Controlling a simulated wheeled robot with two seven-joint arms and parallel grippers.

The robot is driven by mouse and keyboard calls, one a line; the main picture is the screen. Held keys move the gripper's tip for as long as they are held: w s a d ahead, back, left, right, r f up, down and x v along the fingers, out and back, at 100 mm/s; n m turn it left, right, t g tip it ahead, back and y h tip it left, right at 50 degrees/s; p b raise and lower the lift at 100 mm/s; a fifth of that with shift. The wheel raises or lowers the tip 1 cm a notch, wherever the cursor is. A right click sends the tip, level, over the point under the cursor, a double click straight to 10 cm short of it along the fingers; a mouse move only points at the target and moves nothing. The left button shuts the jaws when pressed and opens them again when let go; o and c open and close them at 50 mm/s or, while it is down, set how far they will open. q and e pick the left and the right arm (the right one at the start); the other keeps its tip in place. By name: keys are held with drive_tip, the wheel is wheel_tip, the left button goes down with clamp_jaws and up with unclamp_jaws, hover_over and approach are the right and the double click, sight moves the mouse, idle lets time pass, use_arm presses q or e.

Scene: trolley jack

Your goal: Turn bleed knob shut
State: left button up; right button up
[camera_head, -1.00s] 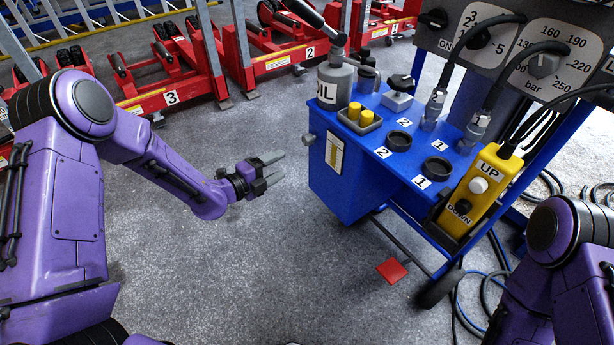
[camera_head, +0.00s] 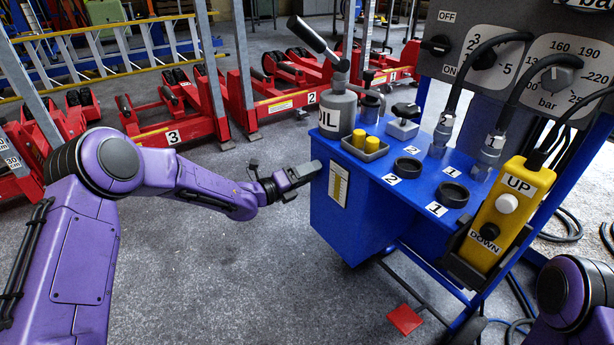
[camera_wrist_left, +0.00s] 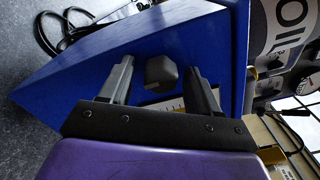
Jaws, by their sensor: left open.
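The bleed knob, a small dark grey faceted knob, sticks out from the side wall of the blue tank (camera_head: 338,222). In the left wrist view the knob (camera_wrist_left: 161,73) sits between the two fingers of my left gripper (camera_wrist_left: 160,82), with a gap on both sides. The gripper is open and I see no grip on the knob. My right gripper is not in view; only part of the right arm shows at bottom right.
An oil can (camera_head: 337,108), a tray with yellow caps (camera_head: 364,144) and a black-handled knob (camera_head: 405,110) stand on the tank top. A yellow UP/DOWN pendant (camera_head: 508,212) hangs at the right. Red jacks (camera_head: 180,112) stand behind. The floor left of the tank is clear.

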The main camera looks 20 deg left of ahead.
use_arm(q)
drive_tip(key=c, duration=1)
